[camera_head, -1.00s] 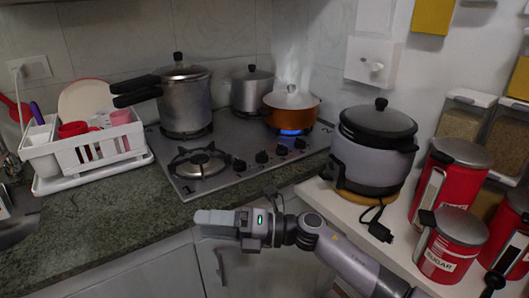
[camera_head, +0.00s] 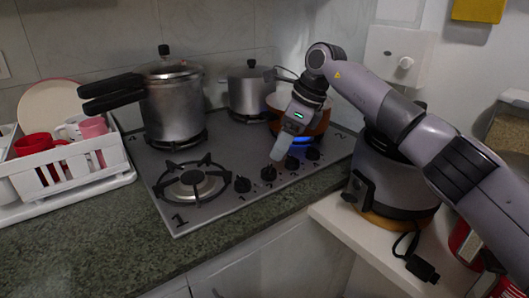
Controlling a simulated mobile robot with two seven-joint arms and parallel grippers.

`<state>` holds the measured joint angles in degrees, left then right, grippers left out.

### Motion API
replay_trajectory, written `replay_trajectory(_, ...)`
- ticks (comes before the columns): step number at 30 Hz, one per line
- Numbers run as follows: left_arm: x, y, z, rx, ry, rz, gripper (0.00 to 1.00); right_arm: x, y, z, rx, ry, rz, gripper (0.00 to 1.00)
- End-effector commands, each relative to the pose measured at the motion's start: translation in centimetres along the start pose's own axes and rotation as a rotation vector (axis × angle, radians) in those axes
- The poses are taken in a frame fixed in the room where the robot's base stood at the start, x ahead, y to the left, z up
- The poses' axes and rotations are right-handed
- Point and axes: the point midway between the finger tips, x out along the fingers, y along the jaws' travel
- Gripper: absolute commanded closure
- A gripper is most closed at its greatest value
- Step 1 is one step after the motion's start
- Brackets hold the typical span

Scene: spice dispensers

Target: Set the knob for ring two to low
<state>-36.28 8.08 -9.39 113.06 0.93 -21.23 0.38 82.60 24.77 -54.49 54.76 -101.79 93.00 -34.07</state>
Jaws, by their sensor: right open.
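The stove (camera_head: 225,205) has a row of black knobs along its front: a leftmost knob (camera_head: 242,184), a second knob (camera_head: 268,173), a third knob (camera_head: 292,162) and a rightmost knob (camera_head: 313,153). A printed 2 (camera_head: 340,135) marks the ring under the orange pot (camera_head: 318,121), where a blue flame (camera_head: 303,140) burns. My right gripper (camera_head: 279,150) is open and empty, pointing down just above the second and third knobs. It is seen from the side and hides part of the orange pot. I cannot tell whether it touches a knob. My left gripper is not in view.
A pressure cooker (camera_head: 174,103) and a steel pot (camera_head: 249,90) stand at the back. The front-left burner (camera_head: 192,183), marked 1, is bare and unlit. A dish rack (camera_head: 75,175) is at left. A rice cooker (camera_head: 390,185) stands under my right arm.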

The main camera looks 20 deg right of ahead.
Motion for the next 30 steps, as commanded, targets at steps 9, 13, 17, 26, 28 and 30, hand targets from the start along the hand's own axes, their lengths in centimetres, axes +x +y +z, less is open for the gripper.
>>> replay_trajectory(9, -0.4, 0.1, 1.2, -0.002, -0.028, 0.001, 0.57, 2.8, -0.1, -0.2, 0.000, 0.011, -0.003, 0.34)
replay_trajectory(13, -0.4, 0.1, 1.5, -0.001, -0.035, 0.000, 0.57, 4.8, -0.1, -0.2, 0.000, 0.010, -0.002, 0.34)
replay_trajectory(17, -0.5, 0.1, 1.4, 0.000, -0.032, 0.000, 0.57, 6.2, -0.1, -0.2, 0.000, 0.009, -0.004, 0.34)
replay_trajectory(26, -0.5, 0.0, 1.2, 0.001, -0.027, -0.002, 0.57, 6.9, -0.2, -0.2, -0.001, 0.007, -0.006, 0.34)
replay_trajectory(28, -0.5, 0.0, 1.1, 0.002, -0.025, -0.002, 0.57, 6.9, -0.2, -0.2, -0.001, 0.007, -0.006, 0.34)
replay_trajectory(30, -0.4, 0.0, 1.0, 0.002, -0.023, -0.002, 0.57, 6.9, -0.2, -0.2, -0.001, 0.007, -0.006, 0.57)
